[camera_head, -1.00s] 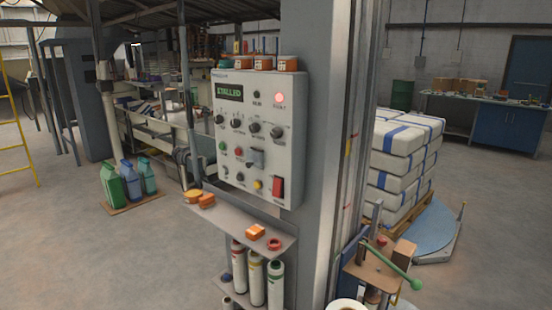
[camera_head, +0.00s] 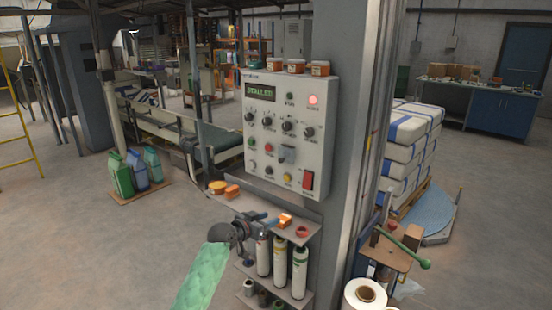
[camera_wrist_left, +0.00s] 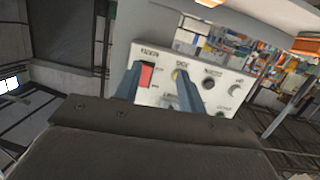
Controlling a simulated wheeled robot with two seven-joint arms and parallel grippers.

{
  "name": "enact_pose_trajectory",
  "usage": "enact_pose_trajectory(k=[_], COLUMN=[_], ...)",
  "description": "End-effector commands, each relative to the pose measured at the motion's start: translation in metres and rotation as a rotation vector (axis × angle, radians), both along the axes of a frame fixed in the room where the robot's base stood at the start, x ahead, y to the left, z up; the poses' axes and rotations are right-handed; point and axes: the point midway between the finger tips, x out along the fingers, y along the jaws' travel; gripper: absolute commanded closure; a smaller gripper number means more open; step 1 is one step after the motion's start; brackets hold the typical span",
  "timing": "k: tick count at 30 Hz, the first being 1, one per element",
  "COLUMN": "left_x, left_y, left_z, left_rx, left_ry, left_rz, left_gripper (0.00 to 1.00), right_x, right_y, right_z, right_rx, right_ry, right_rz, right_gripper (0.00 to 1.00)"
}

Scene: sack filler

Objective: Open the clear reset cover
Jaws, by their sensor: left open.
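The control panel (camera_head: 285,130) is a light grey box on a column, with a green display reading STALLED and a lit red lamp. The small greyish cover (camera_head: 287,153) sits right of the red button in the lower middle of its face; whether it is fully shut is too small to tell. My left gripper (camera_head: 269,219) is below the panel, in front of the shelf, apart from the cover. In the left wrist view its two blue-grey fingers (camera_wrist_left: 160,92) stand open and empty towards the panel face (camera_wrist_left: 235,75), partly hiding it. My right gripper is not in view.
A shelf (camera_head: 312,222) below the panel holds orange items. White cartridges (camera_head: 280,257) stand underneath. A red rocker switch (camera_head: 307,180) and yellow button (camera_head: 287,177) are low on the panel. A green-handled lever (camera_head: 410,255) stands at the right.

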Motion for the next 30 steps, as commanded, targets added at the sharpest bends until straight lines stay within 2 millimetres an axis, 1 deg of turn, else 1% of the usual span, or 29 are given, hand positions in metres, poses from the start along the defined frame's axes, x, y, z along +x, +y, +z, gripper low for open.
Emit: enact_pose_trajectory(k=[1,3,6,9,10,12,15,20,30], left_x=[0.019,0.04,0.064,0.08,0.083,0.088,0.093,0.103,0.136], left_y=[0.004,0.009,0.015,0.02,0.021,0.023,0.023,0.016,-0.008], left_z=[0.029,0.059,0.094,0.12,0.125,0.133,0.14,0.141,0.141], left_rx=[-0.014,-0.037,-0.065,-0.086,-0.089,-0.097,-0.102,-0.103,-0.103], left_ry=[-0.036,-0.082,-0.135,-0.172,-0.179,-0.191,-0.201,-0.199,-0.197], left_rz=[0.005,0.012,0.022,0.031,0.033,0.036,0.038,0.039,0.039], left_gripper=[0.6,0.6,0.6,0.6,0.6,0.6,0.6,0.6,0.6], right_x=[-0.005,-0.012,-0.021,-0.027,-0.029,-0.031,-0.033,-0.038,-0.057], right_y=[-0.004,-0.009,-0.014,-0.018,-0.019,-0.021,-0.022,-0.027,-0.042], right_z=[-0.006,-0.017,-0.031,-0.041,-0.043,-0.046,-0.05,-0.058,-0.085], right_rx=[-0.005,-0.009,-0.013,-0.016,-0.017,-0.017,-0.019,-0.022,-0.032], right_ry=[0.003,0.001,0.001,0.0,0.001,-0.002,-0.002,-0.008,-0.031], right_rz=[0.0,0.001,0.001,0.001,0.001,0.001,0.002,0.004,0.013], right_gripper=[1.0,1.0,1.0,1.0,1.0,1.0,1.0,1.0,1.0])
